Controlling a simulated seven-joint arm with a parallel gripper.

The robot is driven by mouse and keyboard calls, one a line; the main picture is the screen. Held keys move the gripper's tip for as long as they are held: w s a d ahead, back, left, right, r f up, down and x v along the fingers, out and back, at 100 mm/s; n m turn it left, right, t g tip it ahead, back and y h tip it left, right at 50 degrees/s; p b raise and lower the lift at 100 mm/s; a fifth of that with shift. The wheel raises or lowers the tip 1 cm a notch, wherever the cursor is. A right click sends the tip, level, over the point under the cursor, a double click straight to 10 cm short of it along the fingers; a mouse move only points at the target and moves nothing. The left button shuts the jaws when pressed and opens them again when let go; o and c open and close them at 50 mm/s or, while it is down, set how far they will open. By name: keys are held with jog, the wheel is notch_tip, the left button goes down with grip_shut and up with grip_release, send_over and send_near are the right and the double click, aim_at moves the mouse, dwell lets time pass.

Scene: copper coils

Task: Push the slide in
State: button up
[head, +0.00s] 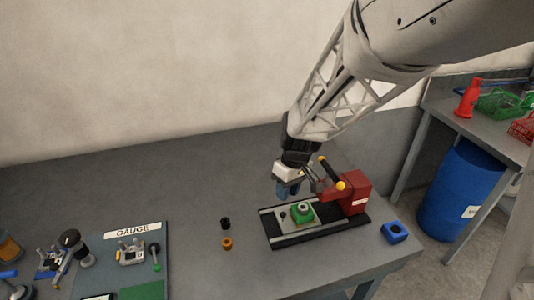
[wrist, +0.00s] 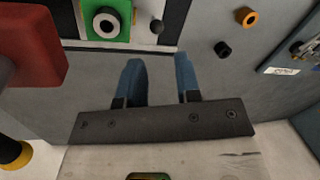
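The slide (head: 293,228) is a light grey plate on a dark base with rails. It carries a green block (head: 303,211) with a round, pale-ringed part on top, and a small dark knob (head: 283,214) stands at its left. The wrist view shows the slide, green block (wrist: 92,32) and knob (wrist: 157,27) along the top edge, partly cut off. A red press body (head: 352,192) stands on the base's right part, with a black lever ending in yellow balls. My gripper (head: 288,190) is above the fixture's back left side. Its blue fingers (wrist: 158,62) are apart, with nothing between them.
A black ring (head: 225,223) and an orange ring (head: 227,243) lie left of the fixture. A blue block (head: 394,232) is at its right. The gauge board (head: 112,270) is farther left. The lever (head: 331,172) rises close to my gripper's right.

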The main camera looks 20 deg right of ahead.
jog(key=f, duration=0.2)
jog(key=a+f+m, duration=0.1)
jog(key=f, duration=0.2)
jog(key=a+f+m, duration=0.1)
jog(key=f, duration=0.1)
jog(key=shift+s+f, duration=0.3)
jog(key=shift+f, duration=0.05)
jog(key=shift+a, duration=1.5)
jog(key=shift+r, duration=0.3)
notch_tip(320, 180, up, 8)
jog(key=d, duration=0.1)
jog(key=s+r+m+t+h, duration=0.2)
jog(key=s+r+t, duration=0.1)
jog(key=s+r, duration=1.1)
jog(key=shift+s+r+m, duration=0.15)
jog(key=shift+s+m, duration=0.25)
jog(key=shift+s, duration=1.3)
